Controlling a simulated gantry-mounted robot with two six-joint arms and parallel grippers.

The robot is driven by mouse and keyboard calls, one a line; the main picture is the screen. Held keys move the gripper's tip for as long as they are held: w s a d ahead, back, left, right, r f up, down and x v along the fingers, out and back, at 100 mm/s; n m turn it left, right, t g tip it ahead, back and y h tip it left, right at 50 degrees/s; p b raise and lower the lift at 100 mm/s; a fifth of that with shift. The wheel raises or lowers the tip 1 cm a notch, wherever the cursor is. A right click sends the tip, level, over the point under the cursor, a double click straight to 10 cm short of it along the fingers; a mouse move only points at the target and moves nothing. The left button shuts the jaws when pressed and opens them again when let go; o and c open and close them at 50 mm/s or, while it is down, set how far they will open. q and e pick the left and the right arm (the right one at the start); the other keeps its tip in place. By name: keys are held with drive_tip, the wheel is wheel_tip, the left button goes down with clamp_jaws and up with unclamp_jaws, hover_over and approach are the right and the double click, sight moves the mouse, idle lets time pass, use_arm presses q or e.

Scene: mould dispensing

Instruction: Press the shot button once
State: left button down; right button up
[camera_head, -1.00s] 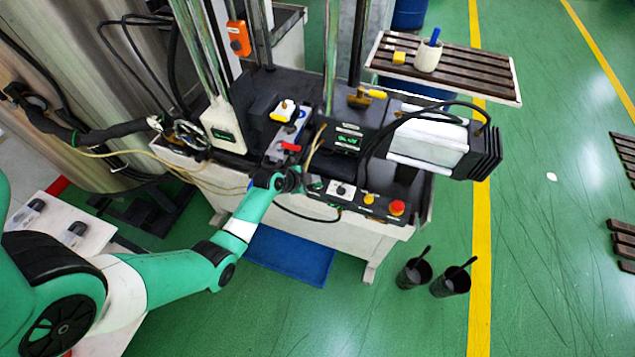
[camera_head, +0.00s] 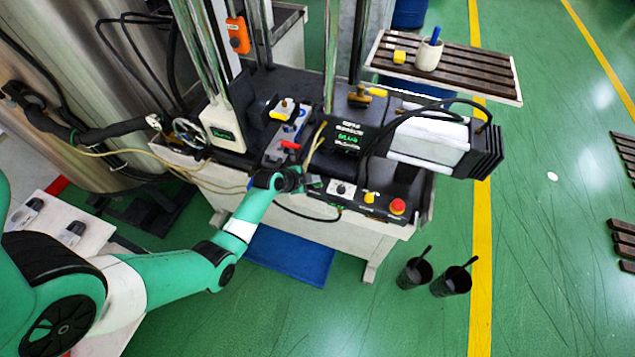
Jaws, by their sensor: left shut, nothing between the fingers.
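The black control panel (camera_head: 355,209) runs along the front of the machine. It carries a dark selector knob (camera_head: 342,188), a yellow button (camera_head: 369,198) and a red mushroom button (camera_head: 397,206). My left gripper (camera_head: 306,184) is at the panel's left end, left of the knob, with its fingers shut and empty. A small green patch shows at its tip; I cannot tell whether it is a button or whether the fingers touch it. No shot button can be told by its label. My right gripper is not in view.
Cables hang around the machine. Two dark cups (camera_head: 413,272) stand on the floor in front, beside a blue mat (camera_head: 290,255). A slatted shelf (camera_head: 450,66) is at the back right.

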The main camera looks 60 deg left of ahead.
use_arm(q)
drive_tip(key=shift+f, duration=0.2)
drive_tip(key=shift+s+r+p, duration=0.1)
drive_tip(key=shift+r+p, duration=0.3)
wheel_tip(320, 180, up, 6)
drive_tip(key=p, duration=0.5)
drive_tip(key=shift+r+p, duration=0.15)
drive_tip(key=shift+p, duration=0.15)
idle(0.6)
